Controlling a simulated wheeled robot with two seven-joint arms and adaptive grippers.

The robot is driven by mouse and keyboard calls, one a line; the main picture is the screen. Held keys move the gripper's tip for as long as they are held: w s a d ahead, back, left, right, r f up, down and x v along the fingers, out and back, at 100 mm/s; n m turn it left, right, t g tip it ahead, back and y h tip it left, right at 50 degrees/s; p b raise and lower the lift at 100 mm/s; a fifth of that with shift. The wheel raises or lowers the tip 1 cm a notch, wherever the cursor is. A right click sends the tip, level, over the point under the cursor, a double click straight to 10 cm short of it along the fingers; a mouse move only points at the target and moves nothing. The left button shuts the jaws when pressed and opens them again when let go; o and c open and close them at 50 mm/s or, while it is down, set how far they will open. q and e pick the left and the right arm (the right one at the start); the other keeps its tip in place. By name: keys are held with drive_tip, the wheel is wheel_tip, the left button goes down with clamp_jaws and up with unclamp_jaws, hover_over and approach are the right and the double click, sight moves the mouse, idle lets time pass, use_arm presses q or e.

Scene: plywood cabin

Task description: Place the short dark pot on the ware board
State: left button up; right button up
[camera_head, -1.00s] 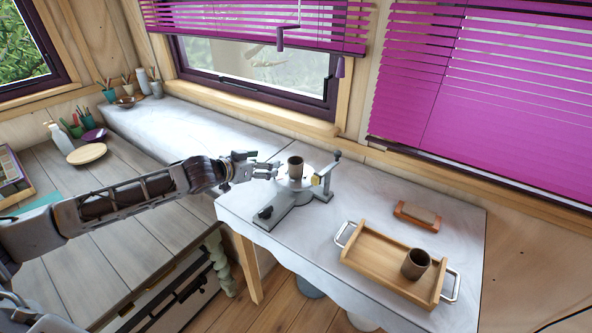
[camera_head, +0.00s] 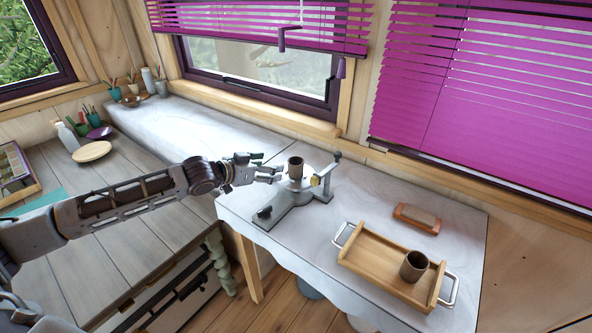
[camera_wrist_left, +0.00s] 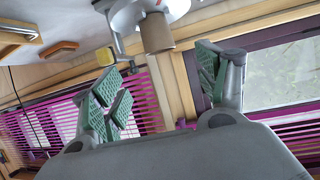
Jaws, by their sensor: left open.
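A dark brown-grey pot (camera_head: 296,167) stands upright on the round pale wheel head (camera_head: 311,182) of a grey device on the white table. My left gripper (camera_head: 271,166) is open just left of this pot, its fingers pointing at it. In the left wrist view the pot (camera_wrist_left: 156,32) shows beyond the gap between the green-padded fingers (camera_wrist_left: 158,78), and I see no contact. The wooden tray with metal handles, seemingly the ware board (camera_head: 375,256), lies at the table's front right. A second dark pot (camera_head: 414,266) stands at its right end. My right gripper is out of view.
A small orange-brown block (camera_head: 417,218) lies behind the tray. The tray's left part is bare. A wooden bench (camera_head: 130,225) with dishes and bottles is at left.

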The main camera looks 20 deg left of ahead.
sight(296, 168)
use_arm(q)
drive_tip(key=shift+w, duration=0.1)
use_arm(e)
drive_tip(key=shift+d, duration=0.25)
use_arm(q)
drive_tip(key=shift+p+x, duration=0.65)
drive_tip(key=shift+x, duration=3.35)
drive_tip(key=shift+w+d+f, duration=0.1)
drive_tip(key=shift+w+f, duration=0.05)
drive_tip(key=shift+f, duration=0.05)
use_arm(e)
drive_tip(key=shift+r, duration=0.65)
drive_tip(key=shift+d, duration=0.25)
